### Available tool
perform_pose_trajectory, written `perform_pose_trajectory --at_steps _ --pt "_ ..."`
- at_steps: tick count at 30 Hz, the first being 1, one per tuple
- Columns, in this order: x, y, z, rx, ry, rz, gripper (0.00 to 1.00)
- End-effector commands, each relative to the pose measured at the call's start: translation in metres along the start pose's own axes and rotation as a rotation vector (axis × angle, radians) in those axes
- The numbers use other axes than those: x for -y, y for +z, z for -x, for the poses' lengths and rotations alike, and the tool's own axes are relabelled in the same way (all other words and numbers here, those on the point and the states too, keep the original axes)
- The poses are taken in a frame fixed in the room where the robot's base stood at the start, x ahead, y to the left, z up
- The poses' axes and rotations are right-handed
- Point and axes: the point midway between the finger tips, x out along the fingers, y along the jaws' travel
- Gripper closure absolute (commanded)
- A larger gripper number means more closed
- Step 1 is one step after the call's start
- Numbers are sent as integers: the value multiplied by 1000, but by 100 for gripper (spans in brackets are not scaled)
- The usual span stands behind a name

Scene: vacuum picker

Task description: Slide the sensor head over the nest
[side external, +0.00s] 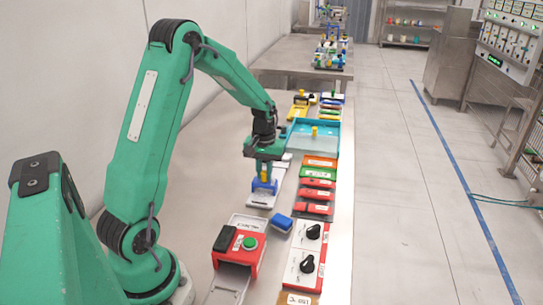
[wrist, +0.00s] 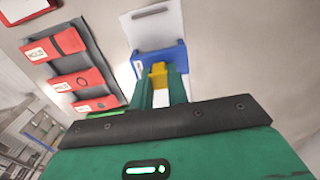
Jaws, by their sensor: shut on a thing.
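My gripper (side external: 264,168) points down and is shut on the yellow grip (wrist: 158,72) of a blue block, which I take for the sensor head (side external: 264,186). The blue block also shows in the wrist view (wrist: 158,58), just beyond my green fingers. Whether the block touches the plate is unclear. I cannot tell which part is the nest; the fingers and block hide part of the plate.
Red labelled boxes (side external: 317,195) stand in a row to the right. A blue tray (side external: 326,142) lies behind. Nearer are a small blue block (side external: 281,222), a white panel with black knobs (side external: 306,248) and a red box with a green button (side external: 236,252). The table's left side is bare.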

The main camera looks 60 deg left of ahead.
Motion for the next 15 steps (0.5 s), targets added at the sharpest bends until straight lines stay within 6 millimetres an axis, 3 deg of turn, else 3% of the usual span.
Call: perform_pose_trajectory --at_steps 11,12,15 --pt "0 8 1 4 -1 -2 100" --pt "0 8 1 4 -2 -3 82" --pt "0 7 1 2 -1 -2 62"
